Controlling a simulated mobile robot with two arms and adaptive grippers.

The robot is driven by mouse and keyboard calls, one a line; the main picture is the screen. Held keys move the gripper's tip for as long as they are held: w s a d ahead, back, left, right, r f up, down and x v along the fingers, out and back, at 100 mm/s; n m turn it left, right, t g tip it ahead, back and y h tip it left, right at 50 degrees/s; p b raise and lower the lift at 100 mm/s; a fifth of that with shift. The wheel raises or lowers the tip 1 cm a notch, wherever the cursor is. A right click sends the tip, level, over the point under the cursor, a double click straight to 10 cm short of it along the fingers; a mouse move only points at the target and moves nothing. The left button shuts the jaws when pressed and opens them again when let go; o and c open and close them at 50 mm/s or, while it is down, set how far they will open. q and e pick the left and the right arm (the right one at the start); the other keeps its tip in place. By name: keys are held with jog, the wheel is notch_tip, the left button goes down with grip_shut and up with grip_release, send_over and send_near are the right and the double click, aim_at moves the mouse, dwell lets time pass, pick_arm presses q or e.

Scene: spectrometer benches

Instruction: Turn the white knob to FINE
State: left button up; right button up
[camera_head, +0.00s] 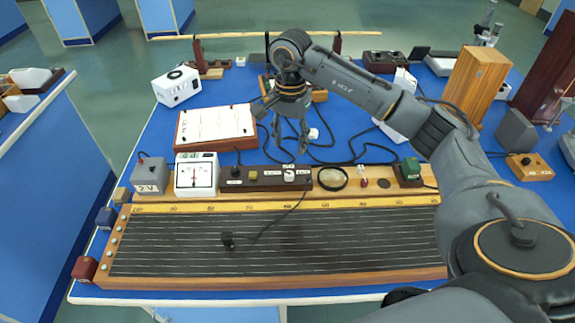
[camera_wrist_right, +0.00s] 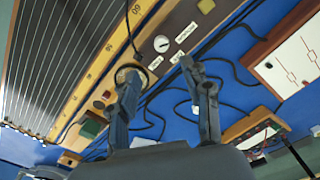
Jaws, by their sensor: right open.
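The white knob (camera_head: 289,177) sits on a dark panel (camera_head: 262,185) along the back of the ruled wooden board. Small white labels lie around it, their words too small to read for certain. In the right wrist view the knob (camera_wrist_right: 161,44) shows between and beyond the fingertips, with labels (camera_wrist_right: 186,32) beside it. My right gripper (camera_head: 291,148) hangs above and slightly behind the knob, pointing down, open and empty, not touching it. Its two separated fingers also show in the wrist view (camera_wrist_right: 157,72). My left gripper is not in view.
A round lens ring (camera_head: 332,179) and a green-topped box (camera_head: 410,169) stand right of the knob. A dial meter (camera_head: 197,175) is to the left. A black cable crosses the ruled board (camera_head: 180,245). A framed sheet (camera_head: 216,126) and more cables lie behind.

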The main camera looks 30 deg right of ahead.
jog(key=p, duration=0.1)
send_over(289, 174)
notch_tip(289, 174, down, 6)
notch_tip(289, 174, down, 4)
jog(key=shift+f+p, duration=0.1)
jog(key=shift+p, duration=0.4)
jog(key=shift+f, duration=0.2)
jog(key=shift+w, duration=0.1)
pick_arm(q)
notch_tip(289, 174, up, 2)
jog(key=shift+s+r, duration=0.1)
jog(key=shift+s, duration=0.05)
pick_arm(e)
grip_shut()
